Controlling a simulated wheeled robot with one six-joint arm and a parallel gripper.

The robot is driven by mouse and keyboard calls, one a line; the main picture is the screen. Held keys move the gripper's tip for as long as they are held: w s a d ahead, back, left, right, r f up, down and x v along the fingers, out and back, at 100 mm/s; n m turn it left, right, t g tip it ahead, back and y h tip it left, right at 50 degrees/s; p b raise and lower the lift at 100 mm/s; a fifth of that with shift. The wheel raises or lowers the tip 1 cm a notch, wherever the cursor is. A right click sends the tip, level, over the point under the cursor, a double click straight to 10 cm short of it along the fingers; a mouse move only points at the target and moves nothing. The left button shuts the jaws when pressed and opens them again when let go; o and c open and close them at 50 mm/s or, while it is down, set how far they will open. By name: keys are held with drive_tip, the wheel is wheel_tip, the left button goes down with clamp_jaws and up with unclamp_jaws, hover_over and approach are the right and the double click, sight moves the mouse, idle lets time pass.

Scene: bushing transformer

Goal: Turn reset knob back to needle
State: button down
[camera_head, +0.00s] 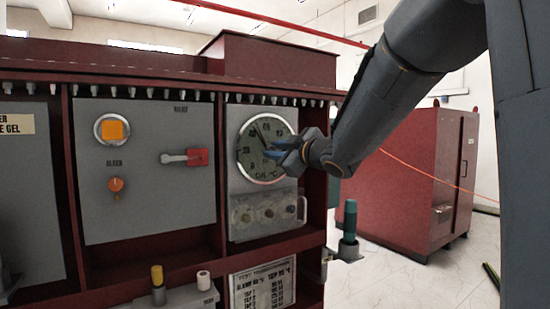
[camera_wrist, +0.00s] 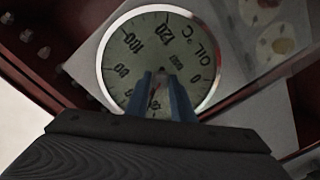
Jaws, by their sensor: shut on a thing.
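The round oil temperature gauge (camera_head: 251,134) with a pale rim is on the grey right panel of the red transformer. A dark needle shows on its upper left part in the head view. My gripper (camera_head: 276,152) is at the dial's centre, its blue fingers shut on the reset knob, which the fingers largely hide. In the wrist view the gauge (camera_wrist: 125,55) appears rotated, with "OIL °C" at the upper right. The blue fingertips (camera_wrist: 162,76) meet at the dial's middle. A small red mark shows between the fingers there.
Below the gauge is a plate (camera_head: 266,214) with several round fittings. To the left, a grey panel holds an orange button (camera_head: 112,130), an orange knob (camera_head: 116,184) and a red-handled lever (camera_head: 190,157). A red cabinet (camera_head: 420,185) stands right, behind my arm.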

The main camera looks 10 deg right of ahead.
drive_tip(key=shift+n+b, duration=0.35)
drive_tip(key=shift+n, duration=0.25)
drive_tip(key=c, duration=1.5)
unclamp_jaws()
drive_tip(key=shift+c, duration=0.2)
drive_tip(key=v, duration=0.8)
drive_tip(key=shift+b, duration=0.4)
